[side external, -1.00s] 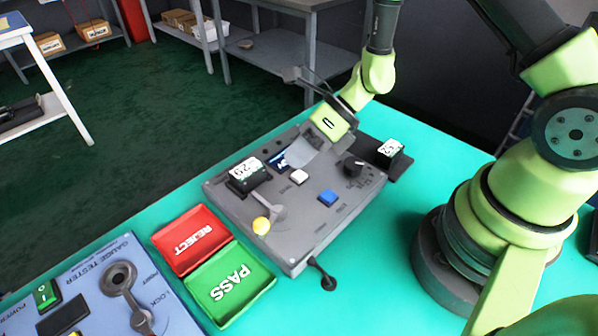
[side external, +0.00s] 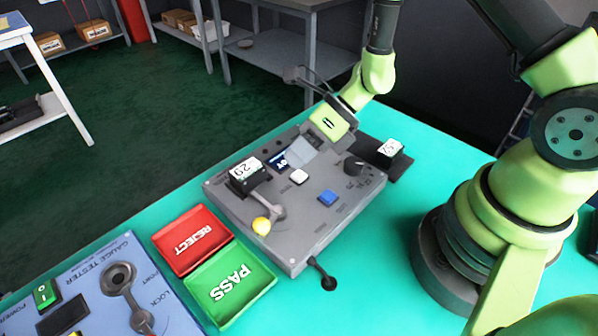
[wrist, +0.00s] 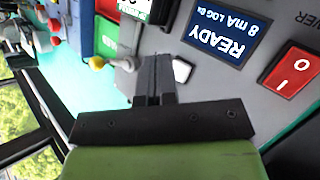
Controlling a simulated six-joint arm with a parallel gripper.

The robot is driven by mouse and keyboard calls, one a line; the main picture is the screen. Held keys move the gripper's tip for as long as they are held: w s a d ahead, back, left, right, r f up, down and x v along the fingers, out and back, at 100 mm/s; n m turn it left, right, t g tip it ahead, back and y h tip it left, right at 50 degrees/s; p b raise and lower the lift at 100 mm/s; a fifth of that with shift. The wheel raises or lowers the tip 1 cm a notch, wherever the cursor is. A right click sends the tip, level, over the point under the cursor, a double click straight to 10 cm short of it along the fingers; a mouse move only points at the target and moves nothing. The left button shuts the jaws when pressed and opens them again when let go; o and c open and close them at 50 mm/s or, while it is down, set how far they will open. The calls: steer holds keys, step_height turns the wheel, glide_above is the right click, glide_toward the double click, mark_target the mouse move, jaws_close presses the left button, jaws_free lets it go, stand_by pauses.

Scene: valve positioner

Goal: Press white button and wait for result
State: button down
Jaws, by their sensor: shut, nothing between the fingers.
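The white button (side external: 298,176) sits on top of the grey valve positioner box (side external: 312,232), left of the blue button. In the wrist view the white button (wrist: 182,70) shows just right of my fingertips. My gripper (side external: 296,158) is shut and empty, with its fingers pointing down over the far part of the panel, close to the button. It also shows in the wrist view (wrist: 156,62). I cannot tell whether it touches the panel. The display (wrist: 228,35) reads READY and 8 mA; in the side view my fingers partly hide it.
A blue button (side external: 327,197), a black knob (side external: 353,166) and a lever with a yellow knob (side external: 261,225) are on the box. A red rocker switch (wrist: 292,75) shows in the wrist view. A red REJECT tray (side external: 191,240) and green PASS tray (side external: 229,283) stand left.

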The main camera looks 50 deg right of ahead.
mark_target(299, 172)
stand_by(0.3)
steer(key=shift+f, duration=0.4)
steer(key=shift+f, duration=0.4)
stand_by(0.6)
steer(key=shift+r, duration=0.85)
steer(key=shift+r, duration=2.5)
